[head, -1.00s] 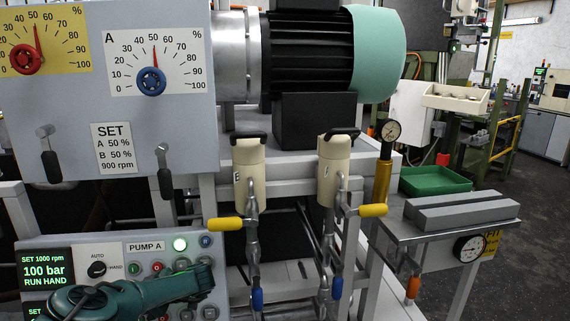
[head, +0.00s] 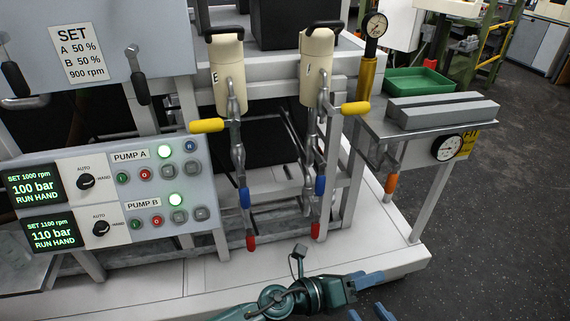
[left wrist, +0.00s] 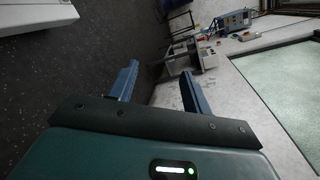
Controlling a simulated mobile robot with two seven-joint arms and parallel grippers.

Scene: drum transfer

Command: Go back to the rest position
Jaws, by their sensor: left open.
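My left gripper (head: 368,281) is at the bottom of the head view, its teal arm coming in from the left. In the left wrist view its two blue fingers (left wrist: 161,76) stand apart with nothing between them. My right gripper (head: 369,314) shows at the bottom edge of the head view only as two blue fingertips, spread apart, with no object visible between them. The rest of it is cut off. Both grippers are in front of the machine's white base, below the two cream cylinders (head: 227,75) (head: 317,68), and touch nothing that I can see.
The pump panel (head: 130,185) is on the left, with lit displays. Yellow, blue and red valve handles (head: 206,126) hang above the base (head: 400,250). A side table with grey blocks (head: 440,110) and a dial gauge (head: 446,148) stands at right. Dark floor (head: 500,240) at lower right is clear.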

